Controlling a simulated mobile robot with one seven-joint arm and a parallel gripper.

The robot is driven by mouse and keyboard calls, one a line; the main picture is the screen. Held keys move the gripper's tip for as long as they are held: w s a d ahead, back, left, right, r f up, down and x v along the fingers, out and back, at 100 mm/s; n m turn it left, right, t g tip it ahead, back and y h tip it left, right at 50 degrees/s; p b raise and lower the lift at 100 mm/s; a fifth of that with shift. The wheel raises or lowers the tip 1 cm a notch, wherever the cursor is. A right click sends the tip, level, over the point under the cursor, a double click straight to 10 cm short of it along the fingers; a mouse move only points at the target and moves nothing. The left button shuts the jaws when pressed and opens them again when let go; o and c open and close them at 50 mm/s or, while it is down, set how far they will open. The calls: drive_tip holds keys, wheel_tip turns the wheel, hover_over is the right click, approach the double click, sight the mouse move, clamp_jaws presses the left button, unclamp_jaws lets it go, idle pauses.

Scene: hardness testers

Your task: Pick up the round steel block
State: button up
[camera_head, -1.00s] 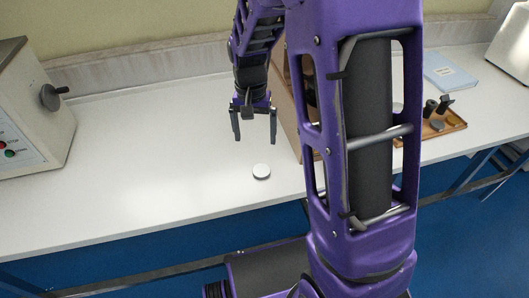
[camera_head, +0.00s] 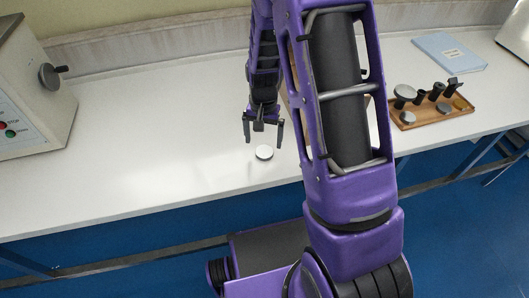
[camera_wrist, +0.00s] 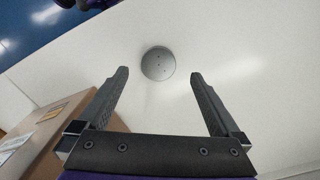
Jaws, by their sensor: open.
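The round steel block (camera_head: 264,152) is a small pale grey disc lying flat on the white bench near its front edge. In the wrist view the block (camera_wrist: 158,63) shows a few small dark marks on its top and lies beyond the fingertips, centred between them. My gripper (camera_head: 263,139) is open and empty, above the bench and just behind the block in the head view. Both fingers of my gripper (camera_wrist: 159,78) show in the wrist view, spread apart and not touching the block.
A grey machine (camera_head: 30,90) with a crank stands at the left. A cardboard box (camera_wrist: 60,140) is beside my gripper. The bench left of the block is clear.

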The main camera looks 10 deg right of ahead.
sight(264, 151)
drive_tip(key=f, duration=0.4)
drive_tip(key=shift+w+d+f, duration=0.2)
drive_tip(key=shift+f, duration=0.2)
clamp_jaws()
